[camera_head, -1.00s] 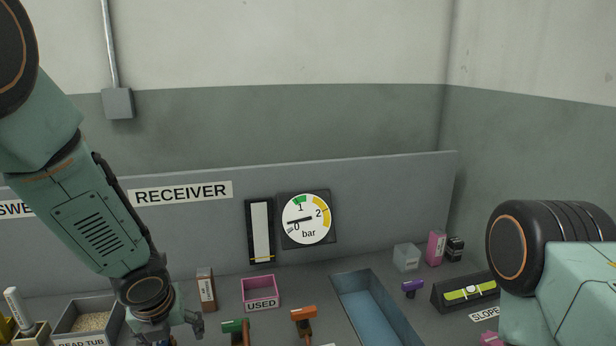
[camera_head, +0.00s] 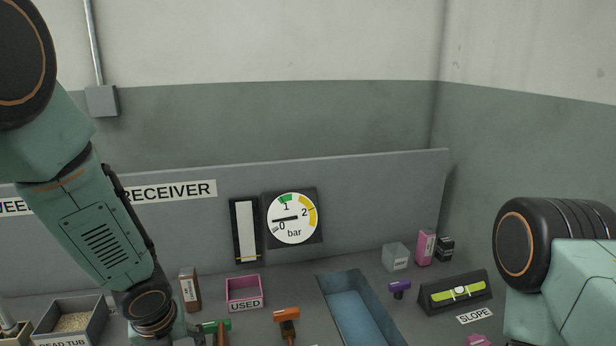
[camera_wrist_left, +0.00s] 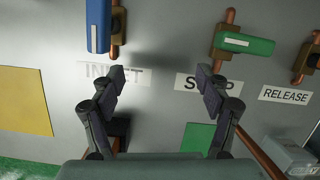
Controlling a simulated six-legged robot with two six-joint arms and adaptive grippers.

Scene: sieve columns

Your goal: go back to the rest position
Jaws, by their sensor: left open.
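My left arm comes in from the left in the head view, and its gripper is mostly cut off by the bottom edge. In the left wrist view my left gripper (camera_wrist_left: 160,80) is open, its two fingers spread apart with nothing between them. Beyond the fingers are a blue-handled valve (camera_wrist_left: 98,25) and a green-handled valve (camera_wrist_left: 243,42). Fingers partly cover the label below each. The green handle also shows in the head view (camera_head: 216,325), beside my left wrist. My right arm shows at the right of the head view; its gripper is out of frame.
An orange-handled valve (camera_head: 286,314), a pink USED bin (camera_head: 244,293), a blue-lined trough (camera_head: 350,300) and a level in a dark holder (camera_head: 455,292) stand on the bench. A grey tub of grains (camera_head: 95,325) is at left. A panel with a gauge (camera_head: 293,218) stands behind.

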